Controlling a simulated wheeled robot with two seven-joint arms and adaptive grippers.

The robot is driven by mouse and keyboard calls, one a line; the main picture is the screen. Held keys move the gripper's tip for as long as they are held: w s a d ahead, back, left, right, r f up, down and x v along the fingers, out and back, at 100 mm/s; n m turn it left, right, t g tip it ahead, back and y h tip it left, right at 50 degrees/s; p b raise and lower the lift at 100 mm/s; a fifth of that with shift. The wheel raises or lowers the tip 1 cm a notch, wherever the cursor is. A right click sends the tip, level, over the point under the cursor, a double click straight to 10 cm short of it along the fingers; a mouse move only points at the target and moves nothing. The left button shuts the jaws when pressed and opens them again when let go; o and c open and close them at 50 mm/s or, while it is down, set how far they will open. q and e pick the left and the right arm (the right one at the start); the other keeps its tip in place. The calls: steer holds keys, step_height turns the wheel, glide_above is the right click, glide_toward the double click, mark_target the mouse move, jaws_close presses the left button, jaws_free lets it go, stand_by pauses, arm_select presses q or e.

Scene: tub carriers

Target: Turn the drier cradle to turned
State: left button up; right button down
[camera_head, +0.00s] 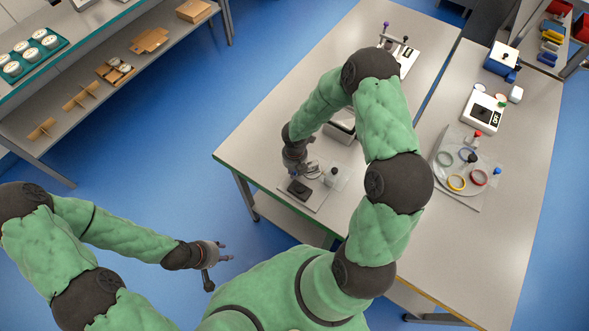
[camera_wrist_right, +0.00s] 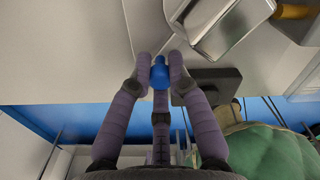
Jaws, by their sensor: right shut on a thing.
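My right gripper (camera_head: 309,172) is low over the near end of the middle table, beside a small fixture on a pale base plate (camera_head: 316,201). In the right wrist view its fingers (camera_wrist_right: 160,78) are shut around a blue knob (camera_wrist_right: 158,72). The knob seems to belong to the drier cradle; most of that part is hidden by the fingers, so its turn angle cannot be read. A dark block (camera_head: 299,188) sits on the plate and also shows in the wrist view (camera_wrist_right: 213,84). My left gripper (camera_head: 217,268) is open and empty over the floor, away from the table.
A metal box (camera_head: 341,126) stands behind the fixture, partly hidden by my right arm. A stand with a purple knob (camera_head: 386,25) is at the far end. The right table holds a round plate with coloured rings (camera_head: 457,182) and a white device (camera_head: 483,112).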

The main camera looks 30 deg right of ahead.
stand_by(0.3)
steer(key=c, duration=1.2)
jaws_free()
steer(key=shift+o, duration=0.2)
step_height(320, 180, up, 12)
